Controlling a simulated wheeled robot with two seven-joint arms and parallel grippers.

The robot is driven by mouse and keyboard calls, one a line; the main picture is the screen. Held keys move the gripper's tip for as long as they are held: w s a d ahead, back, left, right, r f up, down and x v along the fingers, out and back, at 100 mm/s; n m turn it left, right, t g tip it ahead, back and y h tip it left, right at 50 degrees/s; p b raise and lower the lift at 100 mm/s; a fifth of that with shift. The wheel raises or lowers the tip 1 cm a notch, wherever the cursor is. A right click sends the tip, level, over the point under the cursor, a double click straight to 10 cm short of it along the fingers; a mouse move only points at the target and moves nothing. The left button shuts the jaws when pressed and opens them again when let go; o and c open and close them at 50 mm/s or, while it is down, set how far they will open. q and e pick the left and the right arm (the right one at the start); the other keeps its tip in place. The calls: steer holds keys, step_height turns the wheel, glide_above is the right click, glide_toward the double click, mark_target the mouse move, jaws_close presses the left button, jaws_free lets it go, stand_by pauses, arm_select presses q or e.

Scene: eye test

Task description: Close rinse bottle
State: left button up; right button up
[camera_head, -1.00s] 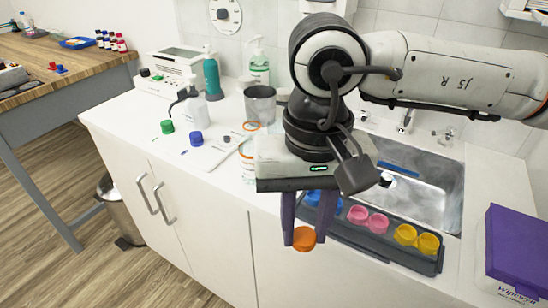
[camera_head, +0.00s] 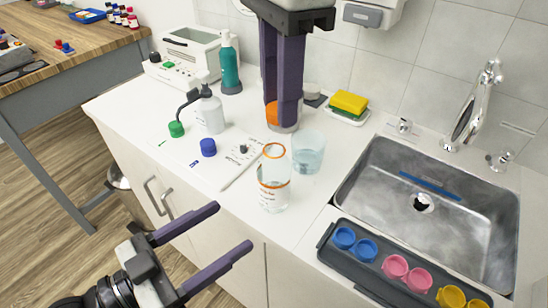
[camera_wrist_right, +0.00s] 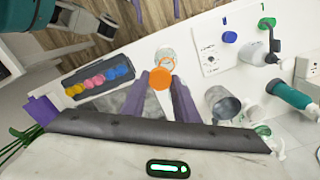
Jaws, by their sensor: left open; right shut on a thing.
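The clear rinse bottle (camera_head: 273,194) stands upright and open on the white counter, with an orange ring at its mouth and white label text. It also shows in the right wrist view (camera_wrist_right: 165,58). My right gripper (camera_head: 282,122) comes down from the top, shut on the orange cap (camera_head: 271,113). The cap shows between its fingertips in the right wrist view (camera_wrist_right: 159,79). In the head view the cap appears above and behind the bottle, apart from it and partly hidden by the fingers. My left gripper (camera_head: 233,227) is open and empty, low to the left of the bottle.
A glass beaker (camera_head: 308,152) stands close right of the bottle. A white spout bottle (camera_head: 210,112), a blue cap (camera_head: 208,147) and a green cap (camera_head: 176,129) are at left. A dark tray of coloured caps (camera_head: 375,268) lies before the sink (camera_head: 440,210).

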mark_target(261, 194)
steer(key=shift+w+a+r+m, duration=0.3)
steer(key=shift+w+r+m, duration=0.35)
steer(key=shift+r, duration=0.1)
arm_select(q)
steer(key=shift+w+a+r, duration=0.15)
steer(key=shift+w+r, duration=0.05)
steer(key=shift+r, duration=0.3)
steer(key=shift+w+a+r, duration=0.1)
steer(key=shift+w+r, duration=0.05)
steer(key=shift+r, duration=0.3)
arm_select(e)
steer(key=shift+s, duration=0.1)
arm_select(q)
steer(key=x, duration=1.2)
steer(key=shift+d+r, duration=0.1)
steer(key=shift+s, duration=0.1)
steer(key=c, duration=1.6)
arm_select(e)
steer(key=shift+f, duration=2.5)
